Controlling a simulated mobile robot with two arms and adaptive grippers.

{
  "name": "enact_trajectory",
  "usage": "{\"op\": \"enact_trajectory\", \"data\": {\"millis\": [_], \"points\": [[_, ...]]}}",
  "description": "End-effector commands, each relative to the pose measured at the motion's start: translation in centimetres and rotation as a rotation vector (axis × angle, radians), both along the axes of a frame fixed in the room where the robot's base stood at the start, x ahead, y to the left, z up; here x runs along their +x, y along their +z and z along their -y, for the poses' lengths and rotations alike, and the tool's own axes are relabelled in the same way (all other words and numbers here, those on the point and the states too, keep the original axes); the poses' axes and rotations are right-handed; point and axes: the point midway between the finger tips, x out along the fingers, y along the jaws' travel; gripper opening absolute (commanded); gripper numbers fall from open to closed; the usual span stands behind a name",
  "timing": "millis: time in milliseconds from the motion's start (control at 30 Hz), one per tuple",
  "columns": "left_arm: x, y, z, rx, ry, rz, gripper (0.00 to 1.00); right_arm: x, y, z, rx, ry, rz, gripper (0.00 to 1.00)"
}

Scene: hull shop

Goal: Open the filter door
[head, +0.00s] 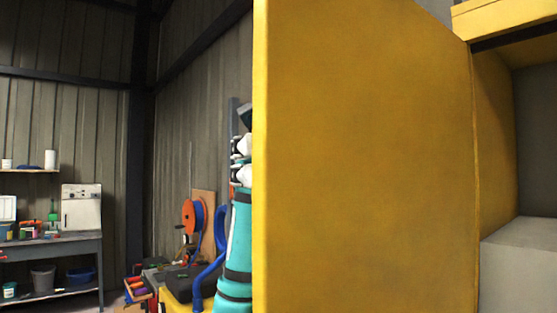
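The yellow filter door (365,160) fills the middle of the head view as a large flat panel. It stands swung out from the yellow housing (495,140), joined along its right edge, and the housing's interior shows to the right. My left arm, teal with white and black parts, rises just left of the door's free edge and is partly hidden behind the door. My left gripper (245,117) is at its top, close beside that edge. Its fingers are mostly hidden, so I cannot tell whether they are open or touch the door. My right gripper is not in view.
A grey block (520,262) sits inside the housing opening at lower right. An orange hose reel (194,216) and a cluttered bench stand behind my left arm. A workbench (60,246) with a white machine (81,207) and buckets is at far left.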

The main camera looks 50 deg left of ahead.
Motion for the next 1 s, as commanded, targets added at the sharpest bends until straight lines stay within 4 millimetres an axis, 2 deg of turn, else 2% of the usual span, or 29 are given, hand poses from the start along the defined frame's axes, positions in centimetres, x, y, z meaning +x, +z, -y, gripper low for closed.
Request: {"op": "enact_trajectory", "data": {"millis": [267,700,1000], "points": [[0.5,0.1,-0.8,-0.002,0.001,-0.001,0.36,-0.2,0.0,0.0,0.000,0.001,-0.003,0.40],[4.8,0.1,-8.2,-0.003,0.001,-0.002,0.36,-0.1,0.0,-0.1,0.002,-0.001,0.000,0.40],[6.0,0.0,-10.3,-0.001,-0.001,0.001,0.36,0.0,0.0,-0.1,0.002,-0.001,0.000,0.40]]}}
